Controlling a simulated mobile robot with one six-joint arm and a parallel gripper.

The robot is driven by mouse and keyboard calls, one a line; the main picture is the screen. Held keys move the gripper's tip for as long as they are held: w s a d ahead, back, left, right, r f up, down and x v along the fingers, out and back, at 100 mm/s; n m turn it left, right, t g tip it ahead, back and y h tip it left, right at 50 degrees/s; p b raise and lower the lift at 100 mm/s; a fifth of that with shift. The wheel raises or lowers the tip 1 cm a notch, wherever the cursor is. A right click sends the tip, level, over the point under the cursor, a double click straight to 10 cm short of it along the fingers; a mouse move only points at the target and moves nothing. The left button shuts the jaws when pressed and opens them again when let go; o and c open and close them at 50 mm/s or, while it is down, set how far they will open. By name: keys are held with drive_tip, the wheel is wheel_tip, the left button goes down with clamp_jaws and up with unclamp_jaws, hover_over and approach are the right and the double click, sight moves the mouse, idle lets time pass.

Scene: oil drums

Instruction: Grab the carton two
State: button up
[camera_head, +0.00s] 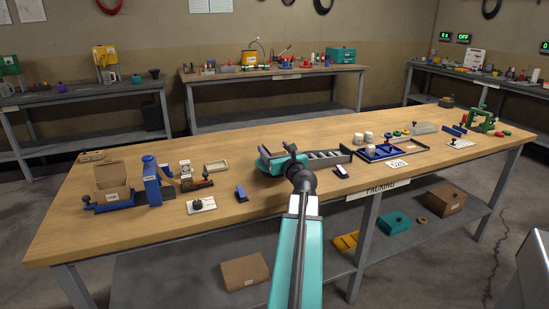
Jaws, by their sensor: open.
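An open brown carton (110,191) with raised flaps and a white label sits in a blue holder at the left of the packing bench. A closed brown carton (245,272) lies on the lower shelf at the left, and another brown carton (446,202) is on the lower shelf at the right. I cannot read which one is carton two. My teal arm reaches up over the middle of the bench. My gripper (291,149) is small at its far end, open and apart from all three cartons. Its fingers are hard to make out.
The packing bench (240,220) has a clear front strip. A blue upright device (152,182) stands just right of the open carton. A grey divided tray (325,160) and a blue tray (378,153) lie mid-bench. A teal box (391,222) is on the lower shelf.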

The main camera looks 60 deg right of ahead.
sight(270, 143)
drive_tip(key=shift+x, duration=2.5)
drive_tip(key=shift+c, duration=0.5)
drive_tip(key=c, duration=0.8)
drive_tip(key=shift+r, duration=0.15)
drive_tip(key=shift+c, duration=0.2)
drive_tip(key=shift+r, duration=0.6)
drive_tip(key=shift+r+p, duration=0.5)
drive_tip(key=shift+r, duration=0.45)
drive_tip(key=s+a+r, duration=0.1)
drive_tip(key=s+a, duration=0.1)
drive_tip(key=s, duration=1.4)
drive_tip(key=shift+r, duration=0.3)
